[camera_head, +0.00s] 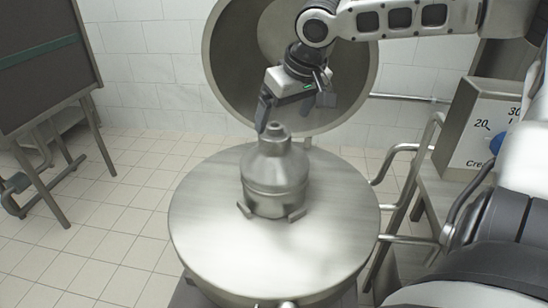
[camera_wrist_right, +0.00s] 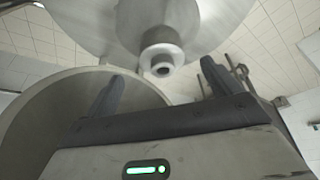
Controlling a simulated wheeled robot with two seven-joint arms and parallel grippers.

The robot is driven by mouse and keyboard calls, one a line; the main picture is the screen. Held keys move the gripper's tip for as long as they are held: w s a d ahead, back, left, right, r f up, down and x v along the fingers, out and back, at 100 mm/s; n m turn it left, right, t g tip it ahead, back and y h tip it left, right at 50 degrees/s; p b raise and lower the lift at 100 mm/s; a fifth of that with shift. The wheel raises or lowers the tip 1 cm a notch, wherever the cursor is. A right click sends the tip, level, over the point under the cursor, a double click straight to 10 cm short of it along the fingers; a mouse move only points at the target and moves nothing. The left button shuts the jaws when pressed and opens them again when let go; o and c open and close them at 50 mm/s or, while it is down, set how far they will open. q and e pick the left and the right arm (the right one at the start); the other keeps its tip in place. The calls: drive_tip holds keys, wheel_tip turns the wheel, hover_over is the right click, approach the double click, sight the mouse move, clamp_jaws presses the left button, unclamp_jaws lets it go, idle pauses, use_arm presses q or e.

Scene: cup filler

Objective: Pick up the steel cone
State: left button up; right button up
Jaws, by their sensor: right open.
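The steel cone (camera_head: 275,170) stands upright on a round steel table (camera_head: 215,230), with a narrow neck on top and small brackets around its base. My right gripper (camera_head: 291,116) is open just above and behind the cone's neck, its fingers apart. In the right wrist view the cone's neck (camera_wrist_right: 161,60) lies ahead, between and beyond the two open fingertips (camera_wrist_right: 162,88). I see no contact with the cone. My left gripper is in neither view.
A large round steel lid or bowl (camera_head: 222,60) stands behind the table. A dark board on a stand (camera_head: 45,60) is at the left.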

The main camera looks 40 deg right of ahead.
sight(276, 126)
drive_tip(key=shift+w+x, duration=0.2)
drive_tip(key=shift+x, duration=1.45)
drive_tip(key=shift+w+x, duration=0.25)
drive_tip(key=shift+x, duration=1.35)
drive_tip(key=shift+r, duration=0.15)
drive_tip(key=c, duration=1.8)
drive_tip(key=shift+r, duration=0.1)
clamp_jaws()
